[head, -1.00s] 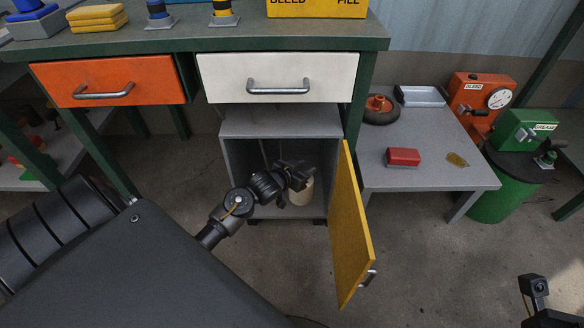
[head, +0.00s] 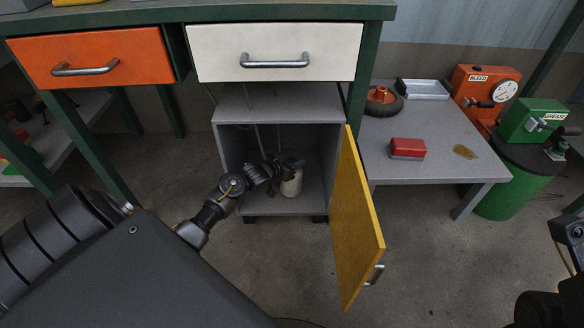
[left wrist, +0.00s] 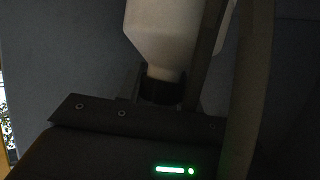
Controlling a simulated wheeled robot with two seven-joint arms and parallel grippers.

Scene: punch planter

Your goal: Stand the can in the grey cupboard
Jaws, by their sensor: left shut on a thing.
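The grey cupboard (head: 278,104) is under the bench, its yellow door (head: 355,225) swung open to the right. The pale, off-white can (head: 292,187) is inside it, near the floor of the compartment, and looks roughly upright. My left gripper (head: 287,170) reaches in through the opening and is shut on the can, covering its upper part. In the left wrist view the can (left wrist: 172,30) shows a tapered end and a dark neck at the gripper (left wrist: 160,92). I cannot tell whether its base touches the cupboard floor. My right gripper is not in view.
An orange drawer (head: 90,62) and a white drawer (head: 275,52) are shut above. A low grey table (head: 440,150) on the right holds a red block (head: 407,148), a wheel (head: 382,102) and a tray (head: 422,89). The floor before the cupboard is clear.

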